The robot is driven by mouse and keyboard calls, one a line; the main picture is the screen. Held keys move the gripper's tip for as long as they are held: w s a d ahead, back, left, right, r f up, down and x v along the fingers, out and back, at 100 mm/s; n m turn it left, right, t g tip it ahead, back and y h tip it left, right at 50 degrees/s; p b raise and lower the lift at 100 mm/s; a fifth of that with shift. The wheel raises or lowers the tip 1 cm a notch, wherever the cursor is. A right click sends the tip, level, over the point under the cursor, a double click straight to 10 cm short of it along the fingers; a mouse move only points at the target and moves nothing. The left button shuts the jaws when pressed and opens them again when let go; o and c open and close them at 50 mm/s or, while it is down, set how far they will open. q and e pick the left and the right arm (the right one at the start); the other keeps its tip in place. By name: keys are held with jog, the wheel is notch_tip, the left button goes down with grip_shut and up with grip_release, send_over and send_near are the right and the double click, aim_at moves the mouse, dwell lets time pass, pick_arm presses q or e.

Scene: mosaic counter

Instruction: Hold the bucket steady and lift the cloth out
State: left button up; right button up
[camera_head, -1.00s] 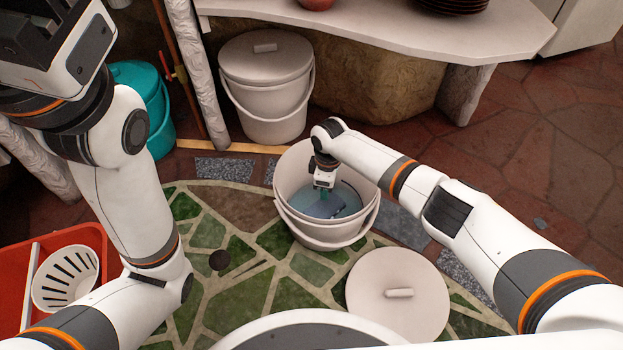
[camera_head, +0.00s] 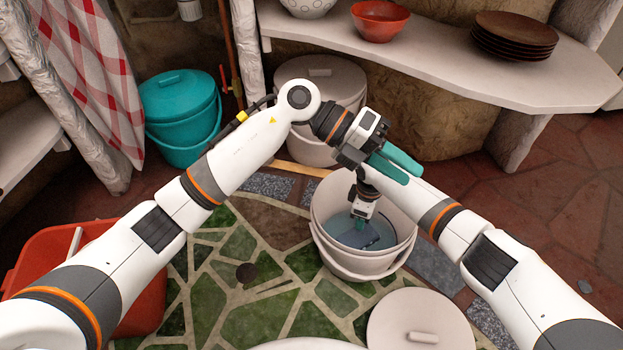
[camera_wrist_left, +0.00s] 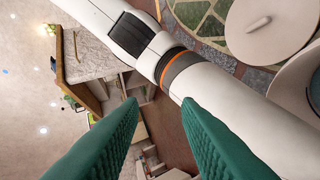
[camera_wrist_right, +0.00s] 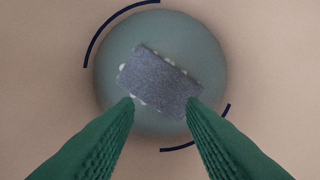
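The bucket (camera_head: 320,228) is pale, open and upright on the mosaic, with bluish water inside. The dark blue-grey cloth (camera_head: 380,241) lies in the water; it also shows in the right wrist view (camera_wrist_right: 160,82), with small whitish spots along its edges. My right gripper (camera_head: 360,224) points down inside the bucket above the cloth. Its fingers are apart, on either side of the cloth's near edge in the right wrist view, and I cannot tell whether they touch it. My left gripper (camera_head: 400,166) is open and empty above the bucket's far side, close to my right arm.
A round pale lid (camera_head: 420,320) lies in front of the bucket. A lidded pale bucket (camera_head: 335,75) and a teal bucket (camera_head: 180,110) stand behind. A low shelf (camera_head: 440,65) with bowls and plates overhangs at the back. A red tub (camera_head: 50,250) is at left.

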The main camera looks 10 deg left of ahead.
pick_arm(q)
jog(key=w+a+f+n+t+y, duration=0.15)
jog(key=w+a+f+y, duration=0.3)
jog(key=f, duration=0.45)
jog(key=n+t+y, duration=0.2)
jog(key=y, duration=0.5)
send_over(313, 204)
jog(key=f, duration=0.9)
jog(key=shift+w+f, duration=0.25)
jog(key=shift+w, duration=0.1)
jog(key=shift+m+t+y, duration=0.25)
jog(key=f, duration=1.2)
jog(key=shift+w+d+f, duration=0.15)
jog(key=shift+w, duration=0.2)
jog(key=shift+c, duration=0.3)
grip_shut()
